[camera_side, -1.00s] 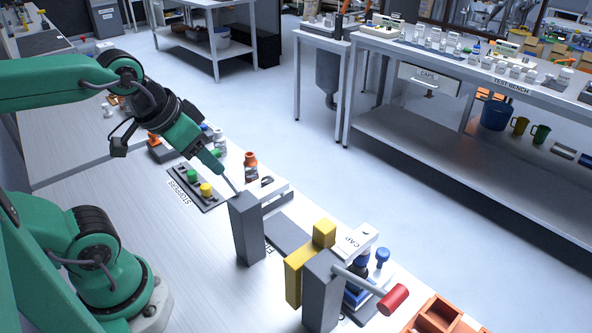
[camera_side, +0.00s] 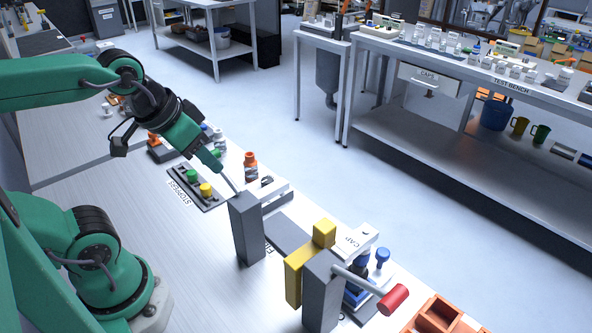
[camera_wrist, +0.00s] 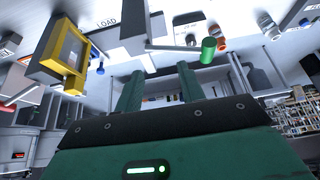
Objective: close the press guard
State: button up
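The press guard is a yellow frame around a clear pane in the wrist view (camera_wrist: 72,50), at the upper left. A yellow piece that seems to be the same guard (camera_side: 296,275) shows in the side view, beside the grey press posts. I cannot tell how far it is closed. My gripper (camera_side: 231,184) is up and to the left of it, its tip close to the top of a grey post (camera_side: 246,228). In the wrist view my two green fingers (camera_wrist: 157,80) are apart with nothing between them; the guard is left of them.
A lever with a red knob (camera_side: 393,299) sticks out at the press front. A green knob on a rod (camera_wrist: 208,48) lies beyond my fingers in the wrist view. A stopper rack (camera_side: 207,203), an orange bottle (camera_side: 251,160) and orange bins (camera_side: 437,313) stand nearby.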

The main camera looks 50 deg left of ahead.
jog(key=shift+d, duration=0.25)
jog(key=c, duration=0.7)
jog(key=shift+w+d+r+m, duration=0.1)
jog(key=shift+d+m, duration=0.25)
jog(key=shift+m, duration=0.25)
grip_shut()
jog(key=s+d+r+m+h, duration=0.1)
jog(key=s+d+m+h, duration=0.1)
jog(key=d+m, duration=0.6)
jog(key=s+d+r+m+h, duration=0.1)
jog(key=s+d+m+h, duration=0.1)
jog(key=d+m, duration=0.5)
jog(key=shift+s+d+r+m+h, duration=0.2)
jog(key=shift+d+r+m+h, duration=0.2)
jog(key=shift+h, duration=0.1)
